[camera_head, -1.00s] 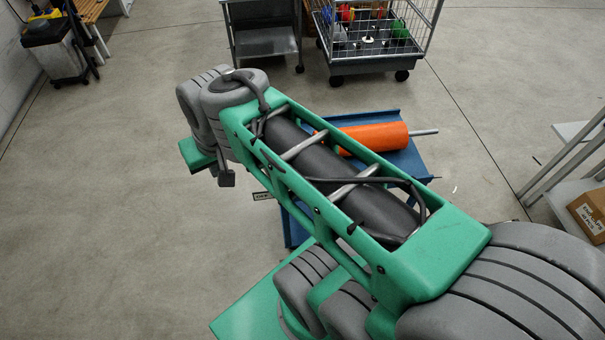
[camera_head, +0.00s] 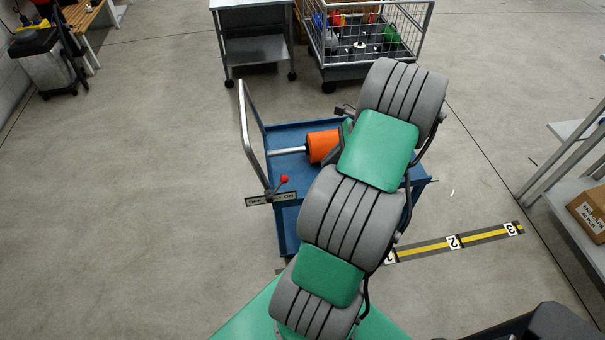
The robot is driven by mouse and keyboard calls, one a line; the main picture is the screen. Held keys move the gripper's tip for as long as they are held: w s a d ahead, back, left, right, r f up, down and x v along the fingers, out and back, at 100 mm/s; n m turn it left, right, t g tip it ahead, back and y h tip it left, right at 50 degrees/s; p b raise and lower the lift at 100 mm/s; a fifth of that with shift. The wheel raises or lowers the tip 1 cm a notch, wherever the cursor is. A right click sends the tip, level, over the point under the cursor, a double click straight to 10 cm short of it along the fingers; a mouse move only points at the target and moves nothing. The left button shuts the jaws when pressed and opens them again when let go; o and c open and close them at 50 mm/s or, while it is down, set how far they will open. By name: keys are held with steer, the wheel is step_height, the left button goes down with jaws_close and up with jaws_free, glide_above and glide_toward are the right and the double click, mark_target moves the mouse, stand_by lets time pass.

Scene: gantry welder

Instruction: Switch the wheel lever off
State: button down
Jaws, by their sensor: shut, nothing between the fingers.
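The wheel lever, with a red knob (camera_head: 284,179), stands at the left side of a blue cart. Its knob leans to the right of its pivot, toward the ON end of the label plate (camera_head: 256,201), which reads OFF at left and ON at right. An orange roller (camera_head: 321,146) on a metal shaft lies on the blue cart (camera_head: 290,136); my arm hides its right part. My grey and green arm rises over the right part of the cart. My gripper cannot be made out, and nothing of mine is seen touching the lever.
A metal handle frame (camera_head: 246,140) rises at the cart's left. A grey table (camera_head: 254,50) and a wire cage cart (camera_head: 352,72) stand behind. A yellow numbered floor strip (camera_head: 480,236) lies right. Shelving with a cardboard box (camera_head: 592,212) is at far right. The left floor is clear.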

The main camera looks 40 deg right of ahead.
steer(key=w+a+f+p, duration=0.2)
steer(key=w+a+f, duration=0.4)
steer(key=a+f, duration=0.1)
steer(key=shift+r, duration=0.1)
stand_by(0.5)
